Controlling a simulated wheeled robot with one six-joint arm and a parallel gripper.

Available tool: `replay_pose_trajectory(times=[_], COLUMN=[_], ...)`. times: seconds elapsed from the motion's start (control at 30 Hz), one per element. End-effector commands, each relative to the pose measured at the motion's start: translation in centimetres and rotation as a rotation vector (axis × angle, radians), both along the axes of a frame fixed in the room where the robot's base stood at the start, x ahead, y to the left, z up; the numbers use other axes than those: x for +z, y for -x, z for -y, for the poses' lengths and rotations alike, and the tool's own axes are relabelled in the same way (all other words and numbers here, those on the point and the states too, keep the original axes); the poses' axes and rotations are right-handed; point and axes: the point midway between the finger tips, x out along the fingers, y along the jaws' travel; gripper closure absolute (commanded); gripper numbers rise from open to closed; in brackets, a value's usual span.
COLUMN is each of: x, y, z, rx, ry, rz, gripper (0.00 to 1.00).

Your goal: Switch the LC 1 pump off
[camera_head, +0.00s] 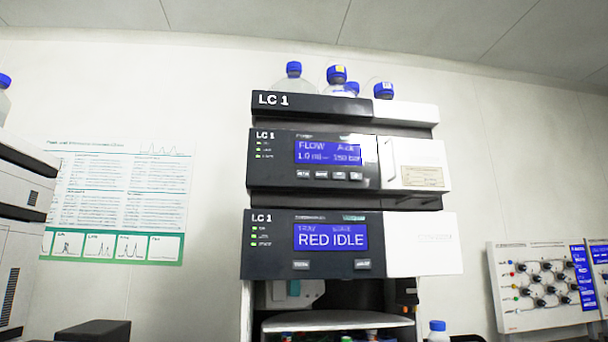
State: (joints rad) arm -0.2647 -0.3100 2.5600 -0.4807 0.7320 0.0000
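The LC 1 stack (345,104) stands in the middle of the head view. Its upper module, the pump (275,170), has a blue display (328,152) reading FLOW with smaller figures below, partly blurred. A row of small buttons (329,175) sits under that display. My gripper is not in view.
Several blue-capped bottles (336,75) stand on top of the stack. An open bay with a shelf (338,321) lies below. A poster (120,205) hangs on the left wall, a panel with black knobs (545,285) is at right. Other equipment (22,230) stands at far left.

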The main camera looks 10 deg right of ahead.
Motion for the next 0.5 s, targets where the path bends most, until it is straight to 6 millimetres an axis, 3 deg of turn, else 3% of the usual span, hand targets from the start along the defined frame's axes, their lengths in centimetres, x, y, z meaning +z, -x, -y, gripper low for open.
replay_pose_trajectory(times=[0.03,0.17,0.2,0.5], x=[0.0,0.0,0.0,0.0], y=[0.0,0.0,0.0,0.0], z=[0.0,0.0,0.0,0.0], rx=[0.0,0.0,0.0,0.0], ry=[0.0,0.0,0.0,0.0], rz=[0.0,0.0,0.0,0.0], gripper=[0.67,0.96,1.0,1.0])
